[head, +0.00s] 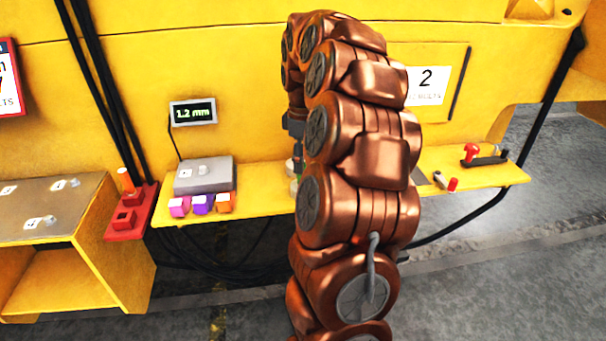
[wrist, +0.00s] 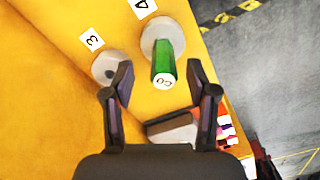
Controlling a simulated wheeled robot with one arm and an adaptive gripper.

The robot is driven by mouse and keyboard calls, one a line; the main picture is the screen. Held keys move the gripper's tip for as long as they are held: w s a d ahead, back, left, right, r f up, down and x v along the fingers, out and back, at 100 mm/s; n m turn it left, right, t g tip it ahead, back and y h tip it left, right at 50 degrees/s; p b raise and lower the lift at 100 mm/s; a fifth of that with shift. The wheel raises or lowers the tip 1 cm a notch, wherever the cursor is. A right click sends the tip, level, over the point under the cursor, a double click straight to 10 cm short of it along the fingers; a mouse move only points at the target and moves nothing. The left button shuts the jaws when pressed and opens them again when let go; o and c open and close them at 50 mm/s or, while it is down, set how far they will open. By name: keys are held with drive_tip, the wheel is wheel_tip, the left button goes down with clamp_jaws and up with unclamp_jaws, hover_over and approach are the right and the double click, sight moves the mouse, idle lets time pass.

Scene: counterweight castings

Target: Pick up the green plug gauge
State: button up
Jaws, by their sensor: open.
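The green plug gauge (wrist: 166,62) shows in the wrist view, its end face marked with a dark character. It stands at a round grey base (wrist: 150,42) beside a label "4". My gripper (wrist: 161,78) is open and empty, with one finger to each side of the gauge's near end in the picture. I cannot tell how far the fingertips are above or below it, and no contact is visible. In the head view my copper arm hides most of the gripper and the gauge.
A second round base (wrist: 103,70) with a hole, labelled "3", lies near my left finger.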

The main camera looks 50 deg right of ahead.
drive_tip(key=shift+s+a+f+p, duration=0.15)
drive_tip(key=shift+f+p, duration=0.35)
drive_tip(key=shift+f, duration=2.1)
drive_tip(key=shift+c, duration=0.2)
clamp_jaws()
